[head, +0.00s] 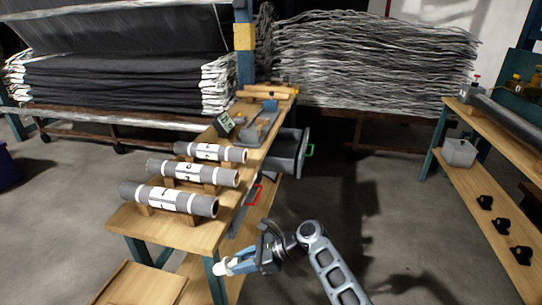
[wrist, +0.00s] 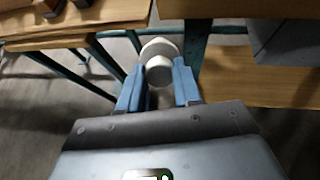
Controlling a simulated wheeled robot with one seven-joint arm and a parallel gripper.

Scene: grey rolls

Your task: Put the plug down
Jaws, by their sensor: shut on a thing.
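The white plug (wrist: 159,70) is held between the blue fingers of my gripper (wrist: 157,88) in the wrist view. It has a wide rounded end and a narrower round end facing the camera. In the head view the plug (head: 222,268) shows as a small white piece at the tip of my gripper (head: 236,265), low in the middle. My gripper is shut on it and holds it beside the front leg of the wooden bench (head: 165,232), below the level of its top. The plug's sides are partly hidden by the fingers.
Several grey rolls (head: 168,199) with white labels lie on wooden cradles on the bench. A lower wooden board (head: 140,286) is at the front. A shelf (head: 478,190) with black brackets (head: 503,227) and a grey box (head: 459,152) stands right. The floor between is clear.

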